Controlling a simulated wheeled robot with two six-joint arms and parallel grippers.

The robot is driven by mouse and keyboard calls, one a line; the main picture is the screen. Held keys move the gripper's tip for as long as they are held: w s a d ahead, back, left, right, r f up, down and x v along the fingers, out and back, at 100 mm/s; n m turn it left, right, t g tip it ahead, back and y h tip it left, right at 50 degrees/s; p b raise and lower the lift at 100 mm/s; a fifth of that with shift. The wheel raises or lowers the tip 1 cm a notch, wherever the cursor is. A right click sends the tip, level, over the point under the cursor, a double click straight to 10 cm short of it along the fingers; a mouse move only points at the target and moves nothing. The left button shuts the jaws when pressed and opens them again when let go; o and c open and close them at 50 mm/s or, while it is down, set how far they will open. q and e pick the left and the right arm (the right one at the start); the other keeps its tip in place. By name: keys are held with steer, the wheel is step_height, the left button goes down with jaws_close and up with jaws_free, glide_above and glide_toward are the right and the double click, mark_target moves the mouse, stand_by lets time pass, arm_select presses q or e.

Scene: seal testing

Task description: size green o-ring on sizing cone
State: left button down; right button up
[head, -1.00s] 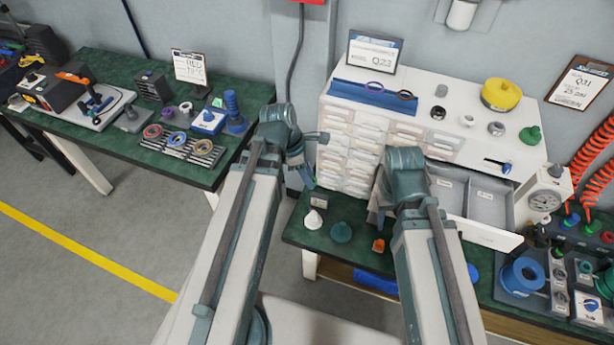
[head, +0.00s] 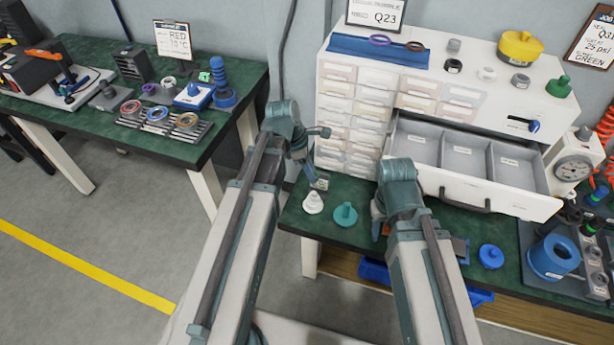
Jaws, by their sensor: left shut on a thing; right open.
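A blue stepped cone (head: 222,85), which looks like the sizing cone, stands upright at the right end of the left green bench (head: 215,148). I cannot make out a green o-ring for certain. My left gripper (head: 311,176) points down above the left edge of the right green bench, by the drawer cabinet. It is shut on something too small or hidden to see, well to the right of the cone. My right gripper (head: 378,210) is open in front of the cabinet, mostly hidden behind its wrist.
A white cabinet (head: 340,60) has an open drawer (head: 480,190) with grey compartments. White (head: 313,203), teal (head: 345,215) and blue (head: 490,257) pieces stand on the right bench. A rack with coloured rings (head: 157,113) lies on the left bench. A floor gap separates the benches.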

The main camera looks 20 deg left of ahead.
arm_select(q)
steer(key=shift+w+f, duration=0.35)
steer(key=shift+f, duration=0.5)
arm_select(e)
steer(key=shift+f, duration=0.85)
arm_select(q)
steer(key=shift+b, duration=0.3)
steer(key=b, duration=0.4)
glide_above(313, 193)
steer(key=shift+a+f, duration=0.2)
steer(key=shift+f, duration=0.85)
steer(key=shift+a+f, duration=0.15)
steer(key=shift+f, duration=0.9)
arm_select(e)
steer(key=shift+f, duration=2.1)
arm_select(q)
steer(key=shift+f, duration=0.1)
arm_select(e)
steer(key=shift+f, duration=0.15)
arm_select(q)
steer(key=shift+f+b, duration=1.8)
steer(key=shift+b, duration=0.2)
arm_select(e)
steer(key=shift+f, duration=1.8)
arm_select(q)
steer(key=shift+c, duration=1.8)
jaws_free()
arm_select(e)
steer(key=shift+r, duration=0.1)
